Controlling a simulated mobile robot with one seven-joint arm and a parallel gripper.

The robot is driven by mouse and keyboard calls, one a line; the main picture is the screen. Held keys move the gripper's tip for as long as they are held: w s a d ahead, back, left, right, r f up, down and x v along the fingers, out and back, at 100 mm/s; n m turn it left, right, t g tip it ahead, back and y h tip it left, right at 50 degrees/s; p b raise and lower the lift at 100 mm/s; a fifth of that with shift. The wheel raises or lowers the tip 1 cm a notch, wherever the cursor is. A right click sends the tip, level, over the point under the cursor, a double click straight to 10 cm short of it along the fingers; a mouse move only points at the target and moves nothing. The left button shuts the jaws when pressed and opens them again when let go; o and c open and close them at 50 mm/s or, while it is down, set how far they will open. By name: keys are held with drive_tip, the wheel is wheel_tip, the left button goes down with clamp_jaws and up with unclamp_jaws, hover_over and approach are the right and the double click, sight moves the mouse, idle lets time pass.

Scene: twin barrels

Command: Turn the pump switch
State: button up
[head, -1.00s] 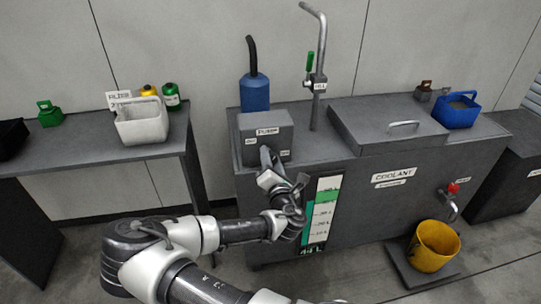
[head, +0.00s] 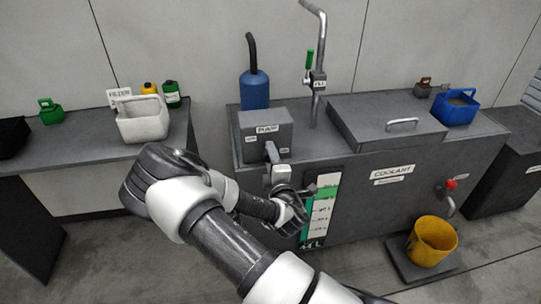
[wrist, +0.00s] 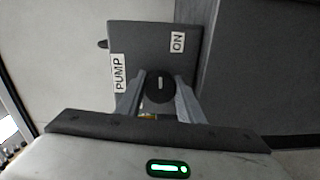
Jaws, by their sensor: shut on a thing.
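The grey pump box (head: 275,135) stands on the left end of the coolant tank, with a PUMP label on its face. In the wrist view the box face (wrist: 150,38) carries the PUMP label and an ON label (wrist: 177,42). A round dark switch knob (wrist: 158,92) with a small pale mark sits between the fingers of my gripper (wrist: 158,97), one finger on each side. My gripper is shut on the knob. In the head view my gripper (head: 271,152) is at the front of the box and hides the knob. The other label is not readable.
The coolant tank (head: 345,205) has a level gauge (head: 322,208) close beside my wrist. A yellow bucket (head: 432,241) stands below a red-handled tap (head: 450,185). A side table (head: 85,151) with a white bin (head: 142,122) is at left. A blue bottle (head: 255,92) stands behind the box.

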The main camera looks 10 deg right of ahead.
drive_tip(key=shift+m, duration=0.5)
drive_tip(key=shift+f, duration=0.1)
drive_tip(key=o, duration=1)
drive_tip(key=shift+o, duration=0.2)
drive_tip(key=shift+s, duration=0.1)
drive_tip(key=s+p, duration=0.2)
drive_tip(key=s, duration=1.5)
drive_tip(key=shift+s+r+p, duration=0.15)
drive_tip(key=shift+r+p, duration=0.15)
drive_tip(key=shift+p, duration=0.1)
